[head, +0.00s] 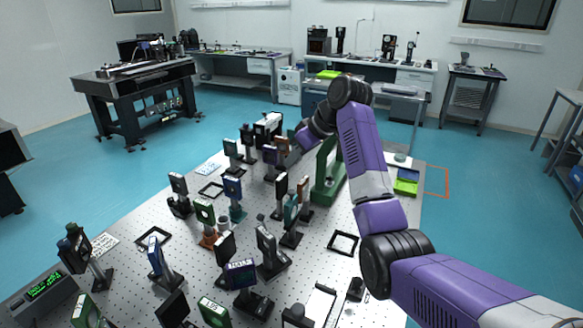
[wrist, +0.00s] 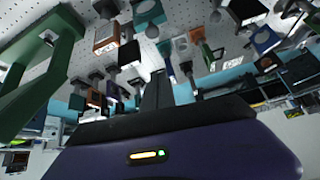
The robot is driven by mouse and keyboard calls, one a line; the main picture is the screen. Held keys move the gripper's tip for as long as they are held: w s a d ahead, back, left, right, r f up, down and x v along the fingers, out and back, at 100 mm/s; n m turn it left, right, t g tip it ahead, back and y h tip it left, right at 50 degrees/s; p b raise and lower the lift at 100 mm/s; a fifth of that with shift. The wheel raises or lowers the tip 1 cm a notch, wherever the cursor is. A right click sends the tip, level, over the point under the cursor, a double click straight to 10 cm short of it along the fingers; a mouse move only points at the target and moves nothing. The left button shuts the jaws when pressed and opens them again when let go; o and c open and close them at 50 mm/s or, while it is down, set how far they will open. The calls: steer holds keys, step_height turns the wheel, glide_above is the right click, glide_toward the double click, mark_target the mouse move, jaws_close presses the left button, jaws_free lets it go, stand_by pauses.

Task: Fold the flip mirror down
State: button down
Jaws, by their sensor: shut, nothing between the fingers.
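My gripper (wrist: 158,88) shows in the wrist view as dark fingers close together, shut and empty. Its tips point in among several posts and optic mounts that hang upside down in that picture. In the head view my arm reaches over the far part of the optical table (head: 130,265), and the fingers are hard to tell from the mounts there. I cannot tell which mount is the flip mirror or whether any touches the fingers.
A tall green stand (head: 327,172) rises close beside my arm; it also shows at the left of the wrist view (wrist: 38,80). Many posted mounts crowd the table's middle. A green tray (head: 406,182) lies at the right edge. Bare table shows around a black square frame (head: 343,243).

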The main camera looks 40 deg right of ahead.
mark_target(292, 206)
steer(key=shift+w+a+f+p, duration=0.15)
steer(key=shift+f+p, duration=0.45)
steer(key=shift+f, duration=0.75)
steer(key=shift+w+a+f+p, duration=0.15)
steer(key=shift+f+p, duration=0.5)
steer(key=shift+f, duration=0.75)
steer(key=shift+w+a+f+p, duration=0.15)
steer(key=shift+f+p, duration=0.45)
steer(key=shift+f, duration=0.75)
steer(key=shift+d, duration=0.1)
steer(key=shift+d, duration=0.1)
